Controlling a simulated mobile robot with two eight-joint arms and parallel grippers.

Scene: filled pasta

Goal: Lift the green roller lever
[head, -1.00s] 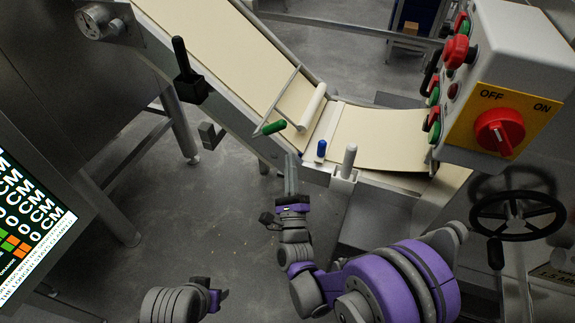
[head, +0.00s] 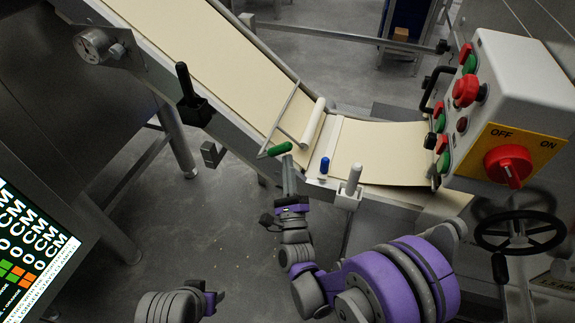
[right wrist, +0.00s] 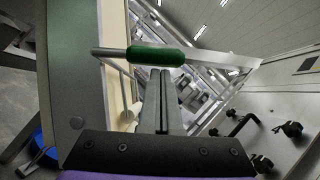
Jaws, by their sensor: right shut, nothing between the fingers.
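The green roller lever (head: 279,149) sticks out from the near side of the conveyor, joined to the rod of the white roller (head: 313,121). My right gripper (head: 288,162) is shut and empty. Its fingertips are just below the green handle in the head view. In the right wrist view the green handle (right wrist: 155,55) lies across the top, just beyond the tips of the shut fingers (right wrist: 160,75). I cannot tell whether the fingertips touch it. My left gripper (head: 215,298) is low in the head view, away from the conveyor, and its fingers are not clear.
A blue-tipped lever (head: 324,165) and a grey-white knob lever (head: 354,178) stand right of my right gripper. A black lever (head: 185,84) is on the conveyor side at left. The control box (head: 520,110) and handwheel (head: 520,231) stand at right. Open floor lies at lower left.

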